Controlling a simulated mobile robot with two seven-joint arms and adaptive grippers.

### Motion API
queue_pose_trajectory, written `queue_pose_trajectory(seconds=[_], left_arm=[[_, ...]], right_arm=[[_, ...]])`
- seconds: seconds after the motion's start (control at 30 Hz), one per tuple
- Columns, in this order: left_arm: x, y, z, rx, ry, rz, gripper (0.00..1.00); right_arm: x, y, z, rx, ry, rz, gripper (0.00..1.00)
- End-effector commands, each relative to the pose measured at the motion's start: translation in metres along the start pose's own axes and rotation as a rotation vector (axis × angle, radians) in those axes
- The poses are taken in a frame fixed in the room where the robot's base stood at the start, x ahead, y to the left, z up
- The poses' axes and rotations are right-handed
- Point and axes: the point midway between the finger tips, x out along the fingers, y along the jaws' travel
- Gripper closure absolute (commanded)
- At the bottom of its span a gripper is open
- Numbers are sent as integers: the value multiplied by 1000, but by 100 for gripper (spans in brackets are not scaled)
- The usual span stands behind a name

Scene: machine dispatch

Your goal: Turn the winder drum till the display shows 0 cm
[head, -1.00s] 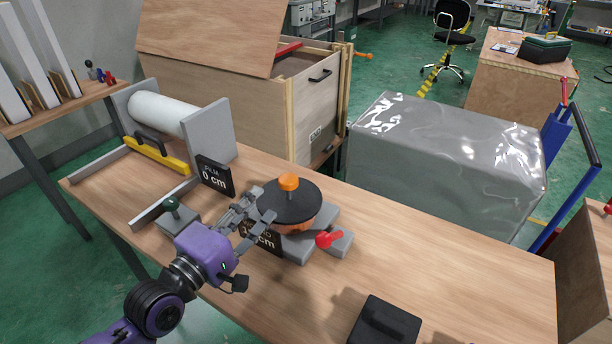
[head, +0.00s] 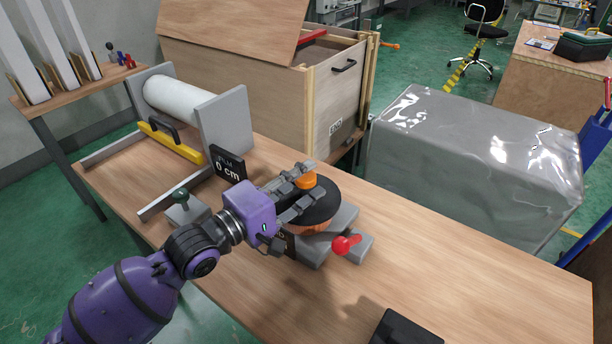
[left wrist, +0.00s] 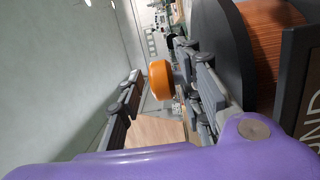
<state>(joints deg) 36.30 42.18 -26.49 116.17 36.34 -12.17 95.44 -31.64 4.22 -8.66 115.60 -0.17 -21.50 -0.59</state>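The winder drum (head: 322,212) has a black top disc, a copper-coloured band below it and an orange knob (head: 306,181) on top. It stands on a grey base. My left gripper (head: 298,188) is over the disc with its fingers on either side of the knob. In the left wrist view the knob (left wrist: 160,78) stands between the spread fingers, with a clear gap to the left finger. The winder's display (head: 290,243) is mostly hidden behind my gripper, and its number cannot be read. My right gripper is not in view.
A second display (head: 229,165) reads "FILM 0 cm" by the white roll (head: 176,100). A green-knobbed block (head: 184,208) is left of my arm. A black box (head: 405,330) lies at the front; the table's right part is clear.

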Motion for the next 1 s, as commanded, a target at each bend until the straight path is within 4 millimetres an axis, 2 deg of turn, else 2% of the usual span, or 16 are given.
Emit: queue_pose_trajectory(seconds=[0.1,0.37,0.63,1.0], left_arm=[[7,0,0,0,1,-1,66],[9,0,0,0,0,-1,66],[8,0,0,1,0,0,100],[11,4,-3,2,8,7,100]], right_arm=[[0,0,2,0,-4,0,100],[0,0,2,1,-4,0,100],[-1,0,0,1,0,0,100],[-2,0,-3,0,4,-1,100]])
